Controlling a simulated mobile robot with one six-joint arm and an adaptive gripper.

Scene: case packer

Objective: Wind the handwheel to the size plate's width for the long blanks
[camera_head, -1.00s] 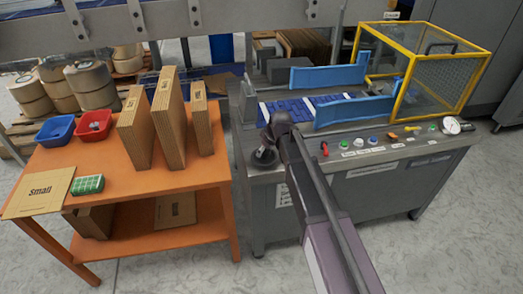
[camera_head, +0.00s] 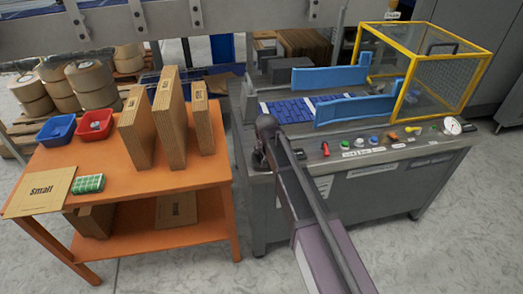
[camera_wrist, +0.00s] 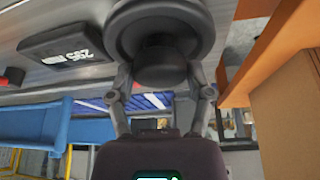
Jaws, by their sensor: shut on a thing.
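The black handwheel (camera_wrist: 165,25) fills the top of the wrist view, with a round knob (camera_wrist: 160,65) below it. My gripper (camera_wrist: 160,75) is shut on this knob, one finger on each side. In the head view the handwheel (camera_head: 258,158) is at the machine's left front corner, mostly hidden by my arm. A dark counter (camera_wrist: 67,43) beside the wheel shows upside-down digits that look like 285. A white lettered plate (camera_head: 322,186) is on the machine's front; its text is too small to read. Cardboard blanks (camera_head: 170,120) stand upright in stacks on the orange table.
The orange table (camera_head: 110,172) stands close left of the machine, holding a blue bin (camera_head: 56,129), a red bin (camera_head: 95,125) and a "Small" card (camera_head: 40,190). Blue guide rails (camera_head: 330,78) and a yellow-framed guard (camera_head: 430,70) are on the machine. Front floor is clear.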

